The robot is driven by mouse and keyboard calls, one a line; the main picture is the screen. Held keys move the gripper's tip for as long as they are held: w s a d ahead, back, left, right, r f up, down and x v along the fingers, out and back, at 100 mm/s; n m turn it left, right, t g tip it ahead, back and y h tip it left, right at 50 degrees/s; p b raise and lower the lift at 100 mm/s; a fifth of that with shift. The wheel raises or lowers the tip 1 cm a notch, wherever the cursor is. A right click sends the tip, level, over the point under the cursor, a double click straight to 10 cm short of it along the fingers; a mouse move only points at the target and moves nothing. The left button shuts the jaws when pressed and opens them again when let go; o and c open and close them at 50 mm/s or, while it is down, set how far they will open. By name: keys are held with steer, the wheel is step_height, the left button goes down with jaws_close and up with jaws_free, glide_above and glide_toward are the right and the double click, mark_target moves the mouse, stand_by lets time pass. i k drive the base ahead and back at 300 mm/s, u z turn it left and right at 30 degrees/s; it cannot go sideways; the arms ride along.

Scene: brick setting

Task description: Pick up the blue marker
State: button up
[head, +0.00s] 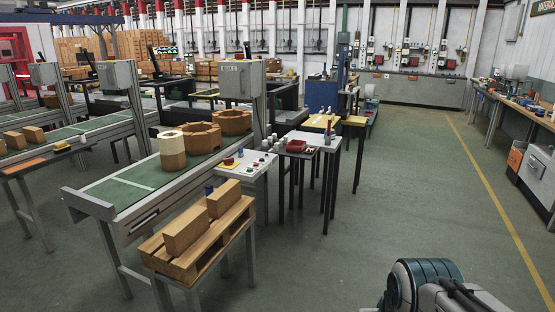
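I cannot make out a blue marker for certain. A small upright blue object (328,134) stands on the grey-topped table (312,138) in the middle, and it could be the marker. Another small blue object (209,190) shows beside the wooden blocks at the front, and its shape is too small to tell. My arm shows at the lower right corner. My gripper cannot be made out in the head view, and both blue objects are well away from the arm.
A white control table (236,174) stands beside the conveyor (128,186). A pallet (214,240) with wooden blocks (186,232) is at the front. A red tray (297,146) lies on the grey-topped table. A workbench (522,112) lines the right wall. The green floor (415,170) between is clear.

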mark_target(209, 188)
steer(key=i, duration=2.8)
steer(key=u, duration=2.2)
steer(key=i, duration=0.8)
steer(key=z, duration=1.5)
